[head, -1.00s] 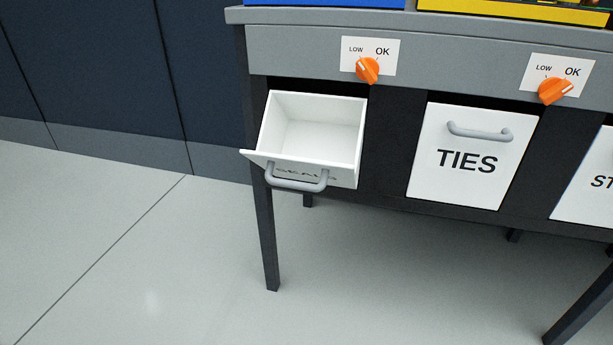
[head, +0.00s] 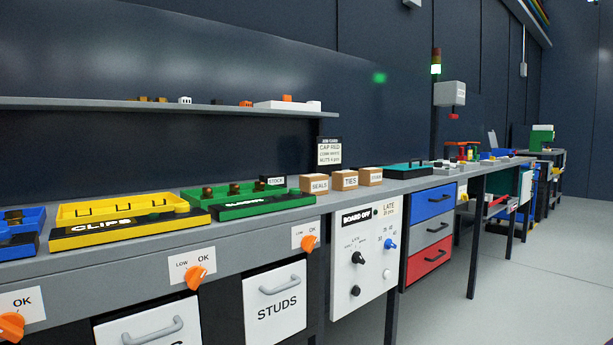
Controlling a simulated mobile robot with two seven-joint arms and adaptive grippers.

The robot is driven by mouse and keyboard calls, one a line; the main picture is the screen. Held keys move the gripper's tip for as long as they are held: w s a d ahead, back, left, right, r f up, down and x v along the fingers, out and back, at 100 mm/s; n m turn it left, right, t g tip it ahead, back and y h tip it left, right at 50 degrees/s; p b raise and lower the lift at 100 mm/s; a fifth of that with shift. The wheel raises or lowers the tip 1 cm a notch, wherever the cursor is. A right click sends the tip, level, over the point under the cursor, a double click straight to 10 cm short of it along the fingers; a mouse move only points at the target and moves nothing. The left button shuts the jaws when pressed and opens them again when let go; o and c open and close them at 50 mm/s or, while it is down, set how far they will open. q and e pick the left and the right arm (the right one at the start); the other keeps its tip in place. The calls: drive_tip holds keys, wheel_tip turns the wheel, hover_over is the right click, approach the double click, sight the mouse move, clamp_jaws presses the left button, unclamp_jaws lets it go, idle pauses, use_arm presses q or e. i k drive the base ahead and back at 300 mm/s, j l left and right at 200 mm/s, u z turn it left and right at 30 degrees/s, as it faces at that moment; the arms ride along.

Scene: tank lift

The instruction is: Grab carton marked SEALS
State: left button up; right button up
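The carton marked SEALS (head: 315,184) is a small brown box on the grey bench top (head: 360,201). It stands at the left end of a row, next to a carton marked TIES (head: 344,180) and a third carton (head: 370,176) whose label is too small to read. The SEALS carton looks upright and its front label faces me. Neither of my grippers is in the head view.
A green tray (head: 260,208) and a yellow CLIPS tray (head: 130,231) lie left of the cartons. A dark sign (head: 329,152) stands behind them. A teal-edged case (head: 407,170) lies to the right. Open floor (head: 450,300) shows at the lower right.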

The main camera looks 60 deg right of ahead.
sight(317, 184)
drive_tip(key=z, duration=1.6)
